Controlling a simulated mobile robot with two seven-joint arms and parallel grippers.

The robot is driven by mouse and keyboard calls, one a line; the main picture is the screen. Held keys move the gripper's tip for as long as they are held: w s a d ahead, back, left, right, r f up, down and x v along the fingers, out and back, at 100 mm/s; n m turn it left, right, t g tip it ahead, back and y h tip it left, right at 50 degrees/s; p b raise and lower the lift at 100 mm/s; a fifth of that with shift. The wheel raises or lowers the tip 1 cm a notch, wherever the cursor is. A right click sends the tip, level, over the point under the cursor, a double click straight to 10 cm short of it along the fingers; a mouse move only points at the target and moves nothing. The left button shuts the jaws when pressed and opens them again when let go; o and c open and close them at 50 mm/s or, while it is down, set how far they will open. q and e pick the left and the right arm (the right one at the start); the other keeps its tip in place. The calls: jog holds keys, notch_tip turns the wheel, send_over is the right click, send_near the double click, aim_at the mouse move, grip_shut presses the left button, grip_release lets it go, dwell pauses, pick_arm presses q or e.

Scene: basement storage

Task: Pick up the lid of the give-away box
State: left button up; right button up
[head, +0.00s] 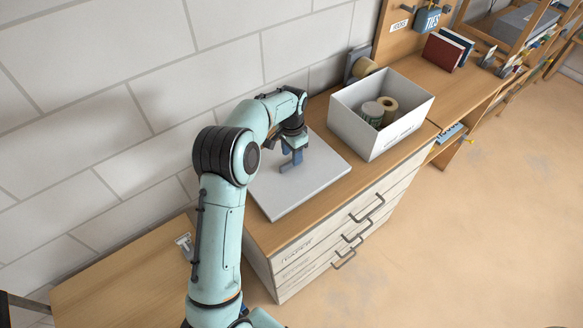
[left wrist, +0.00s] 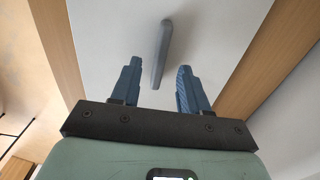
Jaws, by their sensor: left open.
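The lid (head: 302,180), a flat pale-grey panel, lies on the wooden top of the drawer unit, left of the open white box (head: 370,139). In the left wrist view the lid (left wrist: 110,30) fills the middle, with a raised grey bar handle (left wrist: 162,50). My left gripper (head: 291,164) is above the lid, pointing down. In the left wrist view its blue fingers (left wrist: 157,66) are apart, with the near end of the handle showing between them; whether they reach down to its height I cannot tell. My right gripper is not in view.
The box holds a green-labelled can (head: 372,112) and a tan roll (head: 388,106). Red and blue books (head: 443,51) stand farther right. Drawer handles (head: 367,209) stick out in front. The floor at right is clear.

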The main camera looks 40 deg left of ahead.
aim_at(291, 166)
pick_arm(q)
jog(key=shift+s+f, duration=0.2)
jog(key=shift+f, duration=0.9)
jog(key=shift+w+f, duration=0.15)
grip_shut()
